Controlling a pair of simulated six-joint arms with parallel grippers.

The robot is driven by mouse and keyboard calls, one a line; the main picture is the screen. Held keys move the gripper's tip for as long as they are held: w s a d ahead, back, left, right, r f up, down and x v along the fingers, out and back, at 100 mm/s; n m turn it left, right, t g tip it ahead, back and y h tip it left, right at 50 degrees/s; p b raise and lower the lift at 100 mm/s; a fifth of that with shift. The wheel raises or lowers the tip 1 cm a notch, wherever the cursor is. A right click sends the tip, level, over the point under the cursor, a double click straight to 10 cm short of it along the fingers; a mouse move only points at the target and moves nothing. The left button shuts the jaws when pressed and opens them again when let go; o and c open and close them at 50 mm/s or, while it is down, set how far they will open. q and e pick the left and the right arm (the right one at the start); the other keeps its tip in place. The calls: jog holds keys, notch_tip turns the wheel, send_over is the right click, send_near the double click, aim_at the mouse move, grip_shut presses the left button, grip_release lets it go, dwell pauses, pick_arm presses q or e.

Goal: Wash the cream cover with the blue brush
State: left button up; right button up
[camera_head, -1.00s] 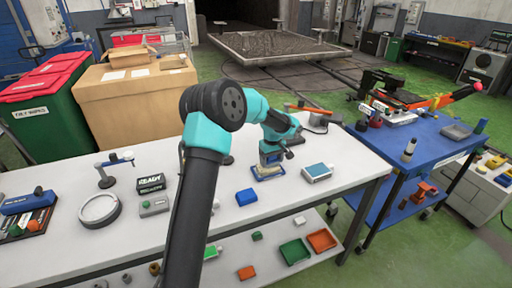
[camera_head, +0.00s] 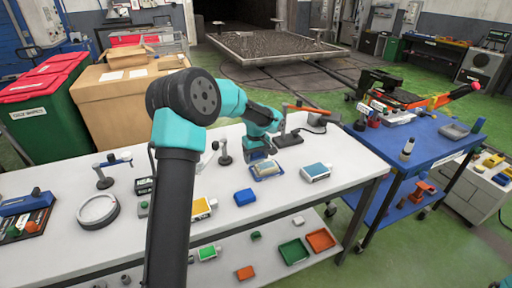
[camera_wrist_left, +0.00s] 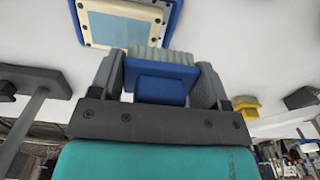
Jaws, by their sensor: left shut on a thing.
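The cream cover (camera_head: 267,170) lies on the white bench just in front of my left gripper (camera_head: 262,154). In the left wrist view the cover (camera_wrist_left: 116,25) has a cream frame with dark screws, a pale blue middle and a blue outer edge. My left gripper (camera_wrist_left: 157,88) is shut on the blue brush (camera_wrist_left: 160,88), with a finger on each side of its block. The brush's grey bristles (camera_wrist_left: 163,56) overlap the near edge of the cover in this view. I cannot tell whether they touch it. My right gripper is not in view.
A blue block (camera_head: 245,197) and a blue-and-white box (camera_head: 316,172) lie near the cover. A stand with an orange arm (camera_head: 290,132) is behind it. A yellow-and-white box (camera_head: 203,208) sits beside my arm. A blue cart (camera_head: 430,140) stands to the right.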

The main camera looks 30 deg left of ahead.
pick_arm(q)
jog(key=shift+r, duration=2.3)
jog(key=shift+d, duration=0.1)
